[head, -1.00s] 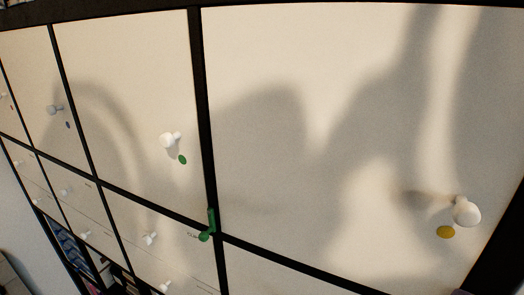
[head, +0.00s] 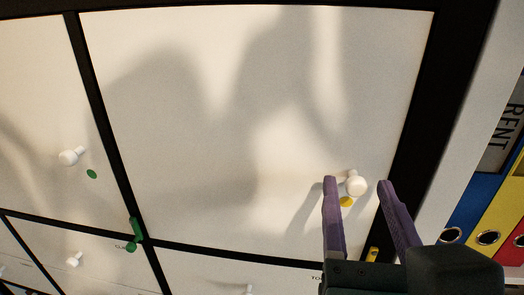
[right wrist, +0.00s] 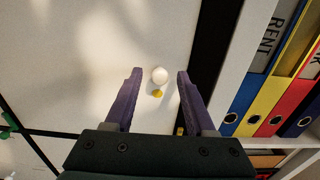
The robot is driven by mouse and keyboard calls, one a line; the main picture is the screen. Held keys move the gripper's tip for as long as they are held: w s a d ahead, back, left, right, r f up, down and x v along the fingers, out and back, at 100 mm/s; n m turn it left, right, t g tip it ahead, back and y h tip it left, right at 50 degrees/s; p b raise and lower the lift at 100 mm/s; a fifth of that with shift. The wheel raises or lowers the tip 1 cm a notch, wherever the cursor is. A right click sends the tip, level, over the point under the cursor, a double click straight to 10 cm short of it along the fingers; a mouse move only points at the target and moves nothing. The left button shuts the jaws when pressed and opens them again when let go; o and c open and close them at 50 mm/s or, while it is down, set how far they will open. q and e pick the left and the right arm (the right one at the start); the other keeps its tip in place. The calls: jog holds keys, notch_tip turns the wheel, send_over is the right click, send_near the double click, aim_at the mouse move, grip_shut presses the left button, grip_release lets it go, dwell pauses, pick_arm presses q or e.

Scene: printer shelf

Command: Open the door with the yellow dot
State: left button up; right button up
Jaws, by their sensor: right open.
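The white door (head: 200,130) with the yellow dot (head: 346,202) fills the middle of the head view and looks shut in its black frame. Its round white knob (head: 355,184) sits just above the dot, near the door's right edge. My right gripper (head: 358,183) is open, its purple fingers pointing at the door with the knob showing between the tips. In the right wrist view, the knob (right wrist: 159,75) and dot (right wrist: 157,94) lie between the open fingers, with gaps on both sides. Whether the tips reach past the knob is unclear. My left gripper is not in view.
A neighbouring door with a green dot (head: 91,174) and white knob (head: 69,157) is at the left. A green catch (head: 136,230) sits at the frame crossing. Blue, yellow and red binders (head: 489,214) stand on an open shelf at the right.

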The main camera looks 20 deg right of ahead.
jog(key=shift+c, duration=0.3)
grip_shut()
dwell(1.0)
